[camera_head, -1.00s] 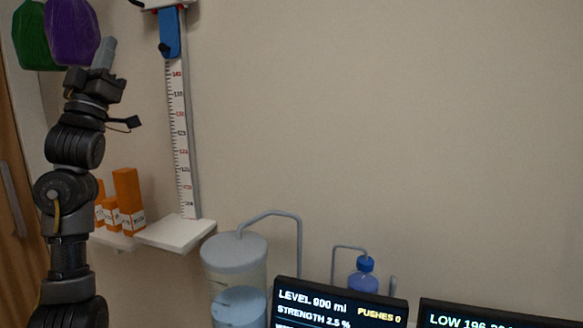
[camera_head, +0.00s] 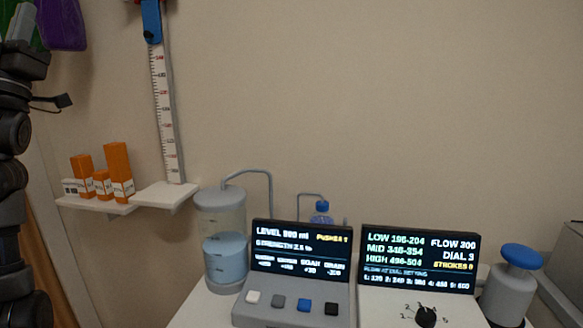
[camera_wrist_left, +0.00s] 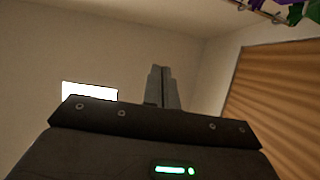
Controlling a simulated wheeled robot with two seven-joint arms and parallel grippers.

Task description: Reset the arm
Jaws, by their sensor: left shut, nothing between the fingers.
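My left arm stands raised at the left edge of the head view. Its gripper (camera_head: 20,22) points up near the top left corner, partly cut off by the frame. In the left wrist view the two grey fingers (camera_wrist_left: 163,88) are pressed together with nothing between them. The gripper is in the air, below and beside a hanging purple thing (camera_head: 62,24). My right gripper is in neither view.
A shelf (camera_head: 95,204) with several orange boxes (camera_head: 118,170) and a vertical ruler (camera_head: 165,110) are on the wall. A tank (camera_head: 222,240), two screens (camera_head: 300,250) (camera_head: 420,258) and a blue-topped pump (camera_head: 512,285) stand below. The wall's middle is bare.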

